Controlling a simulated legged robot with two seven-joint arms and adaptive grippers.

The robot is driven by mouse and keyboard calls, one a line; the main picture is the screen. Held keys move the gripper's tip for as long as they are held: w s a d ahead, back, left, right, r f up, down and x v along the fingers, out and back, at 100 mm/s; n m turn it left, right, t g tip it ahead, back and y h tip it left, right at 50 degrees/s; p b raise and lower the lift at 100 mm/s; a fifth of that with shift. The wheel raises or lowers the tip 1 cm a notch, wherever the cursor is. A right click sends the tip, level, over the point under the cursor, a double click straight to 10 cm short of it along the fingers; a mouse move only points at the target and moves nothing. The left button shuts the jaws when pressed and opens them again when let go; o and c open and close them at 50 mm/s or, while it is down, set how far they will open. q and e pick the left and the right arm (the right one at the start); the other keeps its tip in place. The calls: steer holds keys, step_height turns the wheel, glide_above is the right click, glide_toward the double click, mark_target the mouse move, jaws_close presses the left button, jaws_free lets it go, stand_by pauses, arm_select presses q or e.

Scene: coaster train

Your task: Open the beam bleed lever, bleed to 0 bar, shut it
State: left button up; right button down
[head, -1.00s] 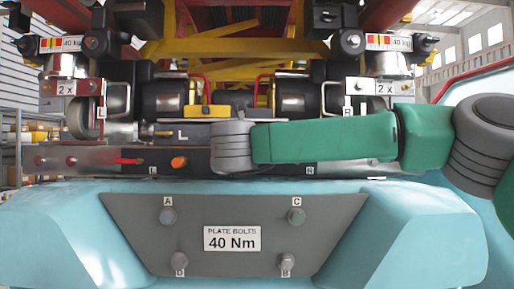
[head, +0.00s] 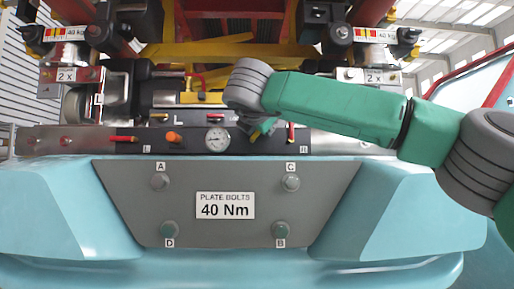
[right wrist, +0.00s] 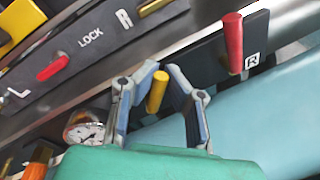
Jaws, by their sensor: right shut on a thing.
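A yellow lever (right wrist: 157,92) stands up from the dark beam (head: 95,145) in the right wrist view. My right gripper (right wrist: 161,76) has its two blue-grey fingers on either side of this lever and is shut on it. In the head view the right gripper (head: 261,129) is small and partly hidden behind my grey wrist, and the lever is hard to make out. A round pressure gauge (head: 218,140) sits on the beam just left of the gripper. It also shows in the right wrist view (right wrist: 84,132), but its needle is too small to read. My left gripper is out of view.
A red lever (right wrist: 233,42) by the R label stands right of the gripper. Another red lever (head: 123,139) and an orange knob (head: 174,136) are further left on the beam. A red handle (right wrist: 53,68) lies by the LOCK marking. The bolted plate (head: 130,205) is below.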

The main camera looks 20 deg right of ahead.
mark_target(268, 143)
steer(key=f+m+b, duration=0.1)
steer(key=m+b, duration=0.1)
steer(key=b, duration=0.1)
steer(key=d+f+m+y+b, duration=0.1)
steer(key=m+b, duration=0.1)
steer(key=b, duration=0.1)
steer(key=f+m+b, duration=0.1)
steer(key=m+b, duration=0.1)
steer(key=b, duration=0.1)
steer(key=shift+s+d+m+y, duration=0.15)
steer(key=shift+s+m+y, duration=0.05)
steer(key=shift+m+y, duration=0.2)
steer(key=shift+f+m+y+b, duration=0.25)
steer(key=shift+m+y+b, duration=0.25)
steer(key=shift+m+b, duration=0.7)
steer(key=c, duration=1.6)
jaws_free()
steer(key=shift+s, duration=0.1)
steer(key=shift+d+r, duration=0.1)
steer(key=shift+d, duration=0.1)
steer(key=v, duration=1.2)
